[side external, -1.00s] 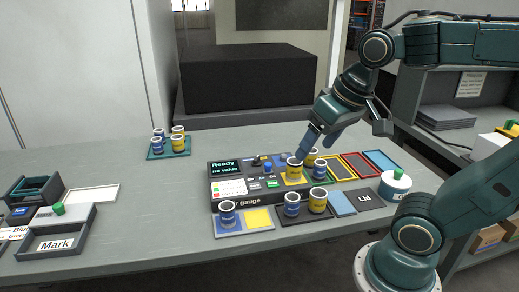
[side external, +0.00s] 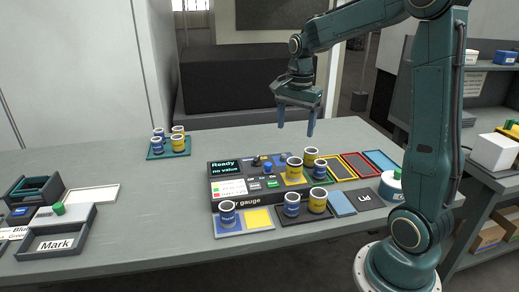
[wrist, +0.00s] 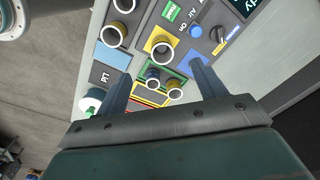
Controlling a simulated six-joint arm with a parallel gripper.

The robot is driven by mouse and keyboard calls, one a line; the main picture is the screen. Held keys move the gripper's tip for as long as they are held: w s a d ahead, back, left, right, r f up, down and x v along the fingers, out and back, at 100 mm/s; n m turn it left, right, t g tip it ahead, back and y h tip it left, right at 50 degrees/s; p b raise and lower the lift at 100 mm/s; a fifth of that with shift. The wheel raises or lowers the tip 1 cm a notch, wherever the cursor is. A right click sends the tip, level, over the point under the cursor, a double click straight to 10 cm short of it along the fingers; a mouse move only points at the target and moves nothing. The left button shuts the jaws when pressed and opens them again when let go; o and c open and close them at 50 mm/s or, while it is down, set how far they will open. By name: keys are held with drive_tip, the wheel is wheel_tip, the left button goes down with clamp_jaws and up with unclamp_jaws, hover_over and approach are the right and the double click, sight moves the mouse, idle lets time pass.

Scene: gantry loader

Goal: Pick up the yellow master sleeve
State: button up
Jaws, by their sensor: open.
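A yellow sleeve (side external: 294,169) stands upright on the yellow pad at the right end of the gauge; the wrist view shows it from above (wrist: 160,46). The front tray's yellow pad (side external: 258,219) is bare, beside a blue sleeve (side external: 227,213) on its blue pad. Other yellow sleeves stand behind the gauge sleeve (side external: 311,158) and on the dark front tray (side external: 317,202). No readable label shows me which is the master. My gripper (side external: 296,131) is open and empty, pointing down above and behind the gauge area; its fingers also show in the wrist view (wrist: 160,68).
The gauge (side external: 233,170) reads "Ready, no value". A blue sleeve (side external: 320,170) stands close right of the gauge sleeve. A teal tray (side external: 155,155) holds several sleeves at back left. Coloured trays and a round white container (side external: 389,188) lie right. The bench's left middle is clear.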

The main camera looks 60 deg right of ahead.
sight(295, 166)
drive_tip(key=shift+w+d+f+m, duration=0.15)
drive_tip(key=shift+d+f+m, duration=0.25)
drive_tip(key=shift+d, duration=0.2)
drive_tip(key=shift+w+d+f+m, duration=0.15)
drive_tip(key=shift+d+f+m, duration=0.25)
drive_tip(key=shift+d, duration=0.2)
drive_tip(key=shift+f, duration=4.25)
drive_tip(key=shift+s+f, duration=0.1)
drive_tip(key=shift+f, duration=2.5)
